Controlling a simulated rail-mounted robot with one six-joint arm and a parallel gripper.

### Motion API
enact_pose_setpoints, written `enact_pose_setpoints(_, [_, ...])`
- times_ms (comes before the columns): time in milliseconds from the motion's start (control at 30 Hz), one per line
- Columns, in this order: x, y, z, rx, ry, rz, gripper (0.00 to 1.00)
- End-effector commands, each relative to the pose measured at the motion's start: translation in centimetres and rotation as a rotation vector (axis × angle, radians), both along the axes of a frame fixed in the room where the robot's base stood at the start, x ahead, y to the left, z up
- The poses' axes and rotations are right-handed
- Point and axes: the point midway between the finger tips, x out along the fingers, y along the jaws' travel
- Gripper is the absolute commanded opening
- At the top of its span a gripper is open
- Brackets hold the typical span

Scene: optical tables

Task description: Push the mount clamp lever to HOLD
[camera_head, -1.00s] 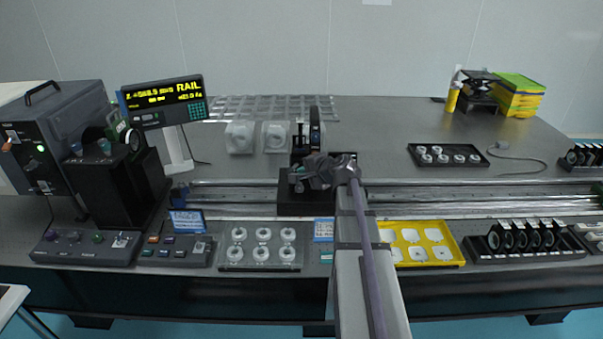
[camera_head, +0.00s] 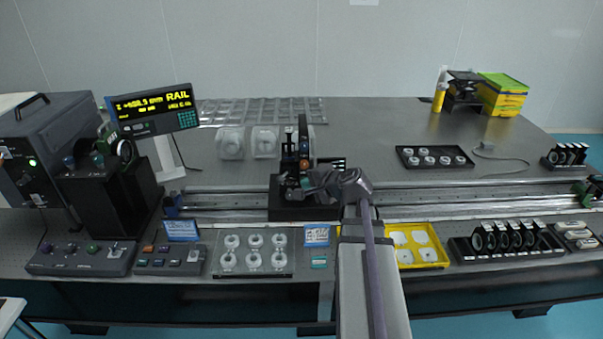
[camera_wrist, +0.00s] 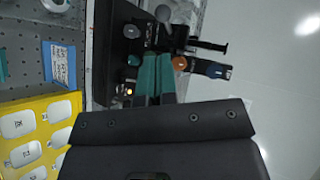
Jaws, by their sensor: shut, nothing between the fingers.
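The black mount (camera_head: 303,138) stands upright on a dark carriage (camera_head: 290,212) on the rail. In the wrist view its parts include an orange-brown knob (camera_wrist: 179,62), a silver knob (camera_wrist: 133,60) and a black arm with a blue end (camera_wrist: 217,71). I cannot tell for certain which part is the clamp lever, and no HOLD mark is readable. My gripper (camera_head: 309,184) is at the near right side of the mount, low over the carriage. Its teal fingers (camera_wrist: 155,76) are shut and empty, close to the knobs; contact cannot be told.
A yellow tray (camera_head: 444,262) and a clear tray of white rings (camera_head: 285,271) lie in front of the rail. Two clear boxed parts (camera_head: 231,142) stand behind it. A dark tray (camera_head: 402,158) lies back right. The rail (camera_head: 450,205) right of the carriage is mostly clear.

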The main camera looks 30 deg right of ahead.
Motion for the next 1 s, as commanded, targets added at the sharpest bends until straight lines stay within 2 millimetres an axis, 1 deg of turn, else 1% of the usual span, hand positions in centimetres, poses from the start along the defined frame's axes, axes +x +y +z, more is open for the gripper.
enact_pose_setpoints(33, [-1.1, 0.2, 1.0, 0.000, 0.000, -0.002, 0.00])
enact_pose_setpoints(100, [-2.0, 0.3, 1.4, 0.000, 0.000, -0.001, 0.00])
enact_pose_setpoints(233, [-3.0, 0.5, 1.7, 0.001, 0.000, 0.000, 0.00])
enact_pose_setpoints(700, [-3.1, 0.4, 1.6, -0.001, 0.000, 0.000, 0.00])
enact_pose_setpoints(767, [-3.1, 0.6, 1.5, -0.017, 0.004, 0.021, 0.00])
enact_pose_setpoints(867, [-4.5, 1.4, -0.2, -0.116, 0.099, 0.131, 0.00])
enact_pose_setpoints(900, [-5.4, 1.8, -1.3, -0.174, 0.163, 0.192, 0.00])
enact_pose_setpoints(967, [-6.7, 3.6, -3.1, -0.276, 0.281, 0.331, 0.00])
enact_pose_setpoints(1000, [-7.5, 5.6, -4.4, -0.351, 0.370, 0.451, 0.00])
